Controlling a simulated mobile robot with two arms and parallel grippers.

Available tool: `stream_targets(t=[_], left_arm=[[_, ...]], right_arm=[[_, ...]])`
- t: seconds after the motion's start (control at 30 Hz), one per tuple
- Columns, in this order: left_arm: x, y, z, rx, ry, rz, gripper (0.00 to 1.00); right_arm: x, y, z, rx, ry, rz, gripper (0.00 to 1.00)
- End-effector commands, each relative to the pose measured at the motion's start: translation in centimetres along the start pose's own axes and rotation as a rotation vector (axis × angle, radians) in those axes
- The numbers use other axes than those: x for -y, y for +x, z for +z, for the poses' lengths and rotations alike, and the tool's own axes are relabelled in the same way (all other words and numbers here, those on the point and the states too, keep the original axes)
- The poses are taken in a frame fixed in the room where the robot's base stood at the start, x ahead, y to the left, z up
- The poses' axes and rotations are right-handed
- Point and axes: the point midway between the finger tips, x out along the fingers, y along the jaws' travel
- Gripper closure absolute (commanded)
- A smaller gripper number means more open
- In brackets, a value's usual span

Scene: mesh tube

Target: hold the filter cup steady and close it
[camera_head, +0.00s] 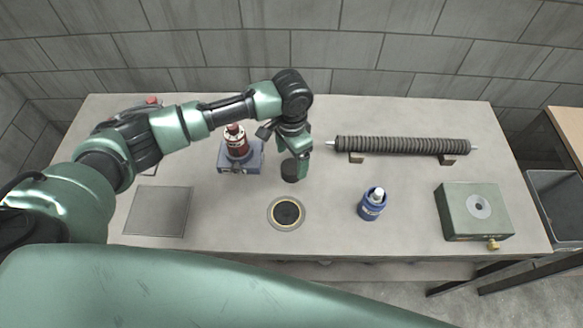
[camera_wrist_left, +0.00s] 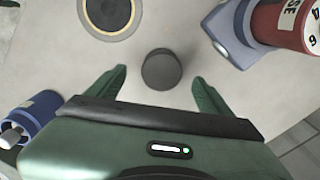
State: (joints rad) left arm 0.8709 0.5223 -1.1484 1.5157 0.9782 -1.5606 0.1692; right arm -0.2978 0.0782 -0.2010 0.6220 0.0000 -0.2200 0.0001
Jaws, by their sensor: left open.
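A small dark cylinder (camera_head: 289,171), shown from above in the left wrist view (camera_wrist_left: 161,69), stands on the table below my left gripper (camera_head: 296,158). Its open fingers (camera_wrist_left: 160,88) have a gap on each side of it. A round dark disc with a pale ring (camera_head: 286,213) lies in front of it; it also shows in the left wrist view (camera_wrist_left: 110,10). A blue bottle with a white top (camera_head: 371,204) stands to the right. I cannot tell which of these is the filter cup. My right gripper is not in view.
A red container (camera_head: 237,143) sits on a blue-grey stand (camera_head: 252,165) left of my gripper. A ribbed roller (camera_head: 400,146) lies on blocks at the back right. A green box (camera_head: 474,222) stands right, a flat grey plate (camera_head: 158,211) left.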

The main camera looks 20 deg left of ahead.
Motion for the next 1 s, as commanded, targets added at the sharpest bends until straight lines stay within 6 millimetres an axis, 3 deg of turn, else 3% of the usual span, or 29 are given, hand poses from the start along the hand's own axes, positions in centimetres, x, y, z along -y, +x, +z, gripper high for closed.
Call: stream_targets(t=[0.13, 0.43, 0.8, 0.83, 1.0], left_arm=[[0.1, 0.8, -0.1, 0.003, -0.001, 0.001, 0.19], [0.3, 4.8, -0.5, 0.001, 0.0, 0.0, 0.19], [0.3, 5.2, -0.5, 0.0, 0.001, 0.0, 0.19], [0.3, 5.2, -0.5, 0.0, 0.001, 0.0, 0.22], [0.3, 5.2, -0.5, 0.0, 0.0, 0.0, 0.69]], right_arm=[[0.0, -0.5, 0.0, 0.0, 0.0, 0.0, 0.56], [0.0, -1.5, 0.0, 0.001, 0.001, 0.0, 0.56], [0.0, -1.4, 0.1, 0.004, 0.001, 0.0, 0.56], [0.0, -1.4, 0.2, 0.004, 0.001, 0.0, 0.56], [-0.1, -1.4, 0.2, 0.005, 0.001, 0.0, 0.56]])
